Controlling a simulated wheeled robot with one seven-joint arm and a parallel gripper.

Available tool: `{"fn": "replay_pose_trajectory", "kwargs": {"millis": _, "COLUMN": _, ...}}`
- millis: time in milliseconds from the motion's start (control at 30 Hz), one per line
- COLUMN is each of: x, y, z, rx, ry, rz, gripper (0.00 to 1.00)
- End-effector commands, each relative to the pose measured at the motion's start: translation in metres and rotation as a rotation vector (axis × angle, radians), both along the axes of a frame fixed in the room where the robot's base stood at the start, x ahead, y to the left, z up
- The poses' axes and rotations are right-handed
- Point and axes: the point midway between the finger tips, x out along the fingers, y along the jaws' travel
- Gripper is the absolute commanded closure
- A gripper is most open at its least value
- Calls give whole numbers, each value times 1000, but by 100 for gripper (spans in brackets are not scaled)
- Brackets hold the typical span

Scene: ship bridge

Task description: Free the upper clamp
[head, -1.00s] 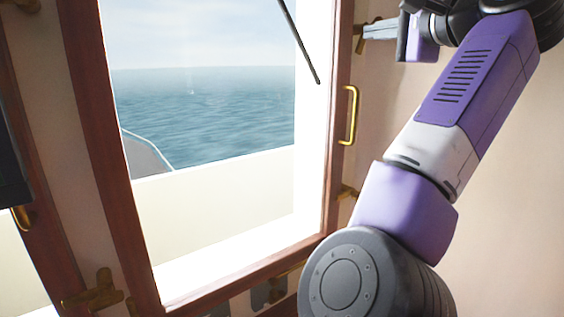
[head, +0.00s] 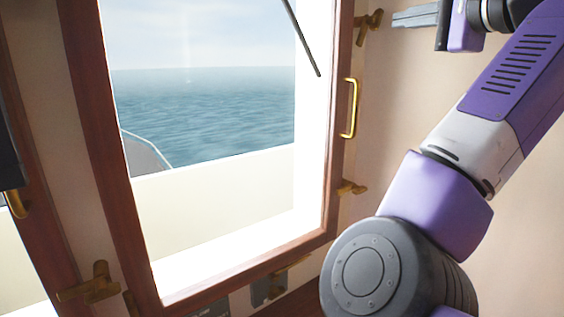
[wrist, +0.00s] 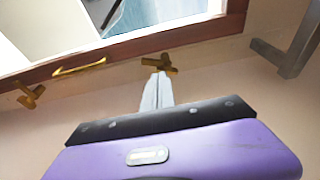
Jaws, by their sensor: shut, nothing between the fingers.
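The upper clamp (head: 369,25), a brass fitting with a lever, sits on the right side of the wooden window frame near the top of the head view. It also shows in the wrist view (wrist: 160,64), just beyond my fingertips. My gripper (head: 395,19) is shut and empty, with its grey fingers pointing at the clamp. In the head view a small gap of wall separates the fingertips from the clamp. In the wrist view the closed fingers (wrist: 157,77) overlap the clamp's near edge.
A brass pull handle (head: 350,108) and a lower clamp (head: 350,188) are below on the same frame side. Another brass clamp (head: 90,285) is at the lower left. A grey bracket (wrist: 286,50) stands right of the clamp in the wrist view. The wall to the right is bare.

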Motion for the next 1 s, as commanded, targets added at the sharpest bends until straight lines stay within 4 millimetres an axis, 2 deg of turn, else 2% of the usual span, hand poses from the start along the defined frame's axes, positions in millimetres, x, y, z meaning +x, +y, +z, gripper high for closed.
{"fn": "replay_pose_trajectory", "kwargs": {"millis": 133, "x": 6, "y": -13, "z": -17, "rx": -32, "ry": 29, "rz": -31, "gripper": 100}}
{"fn": "replay_pose_trajectory", "kwargs": {"millis": 300, "x": 10, "y": -26, "z": -40, "rx": -157, "ry": 11, "rz": -117, "gripper": 100}}
{"fn": "replay_pose_trajectory", "kwargs": {"millis": 467, "x": 9, "y": -24, "z": -45, "rx": -289, "ry": -93, "rz": -190, "gripper": 100}}
{"fn": "replay_pose_trajectory", "kwargs": {"millis": 567, "x": 3, "y": -13, "z": -40, "rx": -354, "ry": -184, "rz": -214, "gripper": 100}}
{"fn": "replay_pose_trajectory", "kwargs": {"millis": 667, "x": -5, "y": 3, "z": -26, "rx": -389, "ry": -286, "rz": -224, "gripper": 100}}
{"fn": "replay_pose_trajectory", "kwargs": {"millis": 767, "x": -11, "y": 7, "z": -12, "rx": -386, "ry": -338, "rz": -233, "gripper": 100}}
{"fn": "replay_pose_trajectory", "kwargs": {"millis": 1000, "x": -1, "y": 13, "z": -6, "rx": -383, "ry": -361, "rz": -242, "gripper": 100}}
